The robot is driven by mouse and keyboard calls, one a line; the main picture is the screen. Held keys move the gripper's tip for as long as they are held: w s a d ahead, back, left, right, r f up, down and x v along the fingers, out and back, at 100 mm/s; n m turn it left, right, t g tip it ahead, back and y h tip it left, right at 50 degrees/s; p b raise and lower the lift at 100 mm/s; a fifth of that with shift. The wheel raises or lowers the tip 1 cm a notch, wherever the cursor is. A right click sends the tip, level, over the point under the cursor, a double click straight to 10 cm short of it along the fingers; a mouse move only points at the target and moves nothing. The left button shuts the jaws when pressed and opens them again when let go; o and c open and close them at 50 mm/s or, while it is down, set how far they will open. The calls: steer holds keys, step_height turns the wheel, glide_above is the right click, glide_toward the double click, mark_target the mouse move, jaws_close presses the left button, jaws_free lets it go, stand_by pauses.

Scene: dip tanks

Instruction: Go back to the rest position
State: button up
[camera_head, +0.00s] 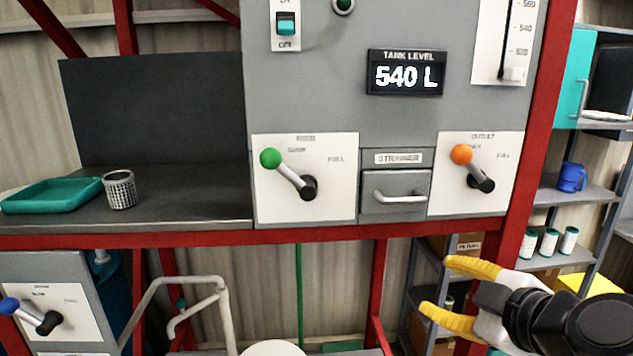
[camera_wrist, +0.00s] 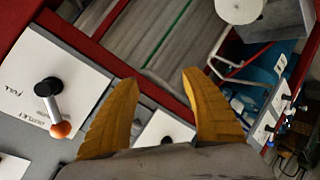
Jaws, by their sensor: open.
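My gripper (camera_head: 452,294) has yellow fingers and is at the lower right in the head view, in front of the panel's lower right part. It is open and empty. In the wrist view its fingers (camera_wrist: 160,108) are spread apart, with nothing between them. The orange-knobbed outlet lever (camera_head: 472,167) is above the gripper and apart from it. The same lever shows at the left in the wrist view (camera_wrist: 52,108). The green-knobbed lever (camera_head: 289,174) is at the panel's middle left, its knob up to the left. The tank level display (camera_head: 405,76) reads 540 L.
A closed strainer drawer (camera_head: 395,192) sits between the two levers. A teal tray (camera_head: 52,194) and a mesh basket (camera_head: 120,190) stand on the dark counter at left. A blue-knobbed lever (camera_head: 30,317) is lower left. Red frame posts and a shelf with a blue mug (camera_head: 571,177) are at right.

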steer(key=s+f+m+g+h+b, duration=0.1)
steer(key=s+f+m+b, duration=0.1)
steer(key=f+m+b, duration=0.2)
steer(key=s+a+f+m+g+h+b, duration=0.1)
steer(key=f+b, duration=0.9)
steer(key=f, duration=1.1)
steer(key=s+f+m+g+b, duration=0.3)
steer(key=f+m+b, duration=0.4)
steer(key=f, duration=0.6)
steer(key=shift+s+a+f+h, duration=0.15)
steer(key=shift+s+a+h, duration=0.2)
steer(key=shift+s, duration=0.4)
